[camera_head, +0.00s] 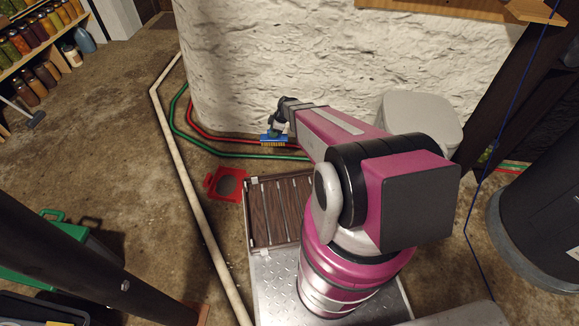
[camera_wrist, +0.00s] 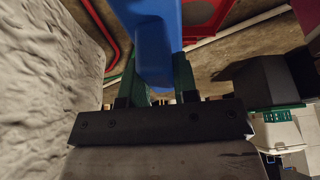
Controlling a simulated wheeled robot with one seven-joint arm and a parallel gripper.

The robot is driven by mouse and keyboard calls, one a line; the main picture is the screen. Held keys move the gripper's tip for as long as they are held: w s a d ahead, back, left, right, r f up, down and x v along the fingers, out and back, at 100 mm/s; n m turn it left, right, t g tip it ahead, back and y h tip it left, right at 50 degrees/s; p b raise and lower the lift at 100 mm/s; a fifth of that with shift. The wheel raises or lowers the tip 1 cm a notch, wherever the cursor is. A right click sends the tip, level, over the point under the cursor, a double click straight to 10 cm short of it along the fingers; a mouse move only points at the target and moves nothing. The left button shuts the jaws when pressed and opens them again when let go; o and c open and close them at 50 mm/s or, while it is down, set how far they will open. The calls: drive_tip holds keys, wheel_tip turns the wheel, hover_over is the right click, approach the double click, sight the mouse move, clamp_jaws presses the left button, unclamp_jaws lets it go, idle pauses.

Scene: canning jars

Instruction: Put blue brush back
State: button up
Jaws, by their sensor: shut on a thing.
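The blue brush (camera_head: 274,137) has a blue body and pale yellow bristles pointing down. In the head view it hangs at the end of my arm, in front of the white wall, above the red and green hoses. My gripper (camera_wrist: 160,75) is shut on the blue brush (camera_wrist: 155,45), with a dark green finger on each side of it in the wrist view. In the head view the gripper (camera_head: 277,127) is small and partly hidden by my wrist. The brush's bristles are hidden in the wrist view.
A red square frame (camera_head: 226,184) lies on the floor beside a brown slatted panel (camera_head: 280,208). A white pipe (camera_head: 190,190), a green hose (camera_head: 215,149) and a red hose (camera_head: 208,137) run along the floor. Jar shelves (camera_head: 40,45) stand far left; a grey bin (camera_head: 420,112) stands right.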

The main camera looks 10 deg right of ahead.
drive_tip(key=s+f+n+g, duration=0.1)
drive_tip(key=s+f+n, duration=0.2)
drive_tip(key=f, duration=1)
drive_tip(key=shift+w+d+f, duration=1)
drive_tip(key=shift+d+f, duration=0.4)
drive_tip(key=shift+f, duration=0.4)
drive_tip(key=shift+w+d+f, duration=0.95)
drive_tip(key=shift+d+f, duration=0.45)
drive_tip(key=shift+f, duration=0.4)
drive_tip(key=shift+w+d+f, duration=1)
drive_tip(key=shift+d+f, duration=0.4)
drive_tip(key=shift+f, duration=0.4)
drive_tip(key=shift+f, duration=0.15)
drive_tip(key=o, duration=0.9)
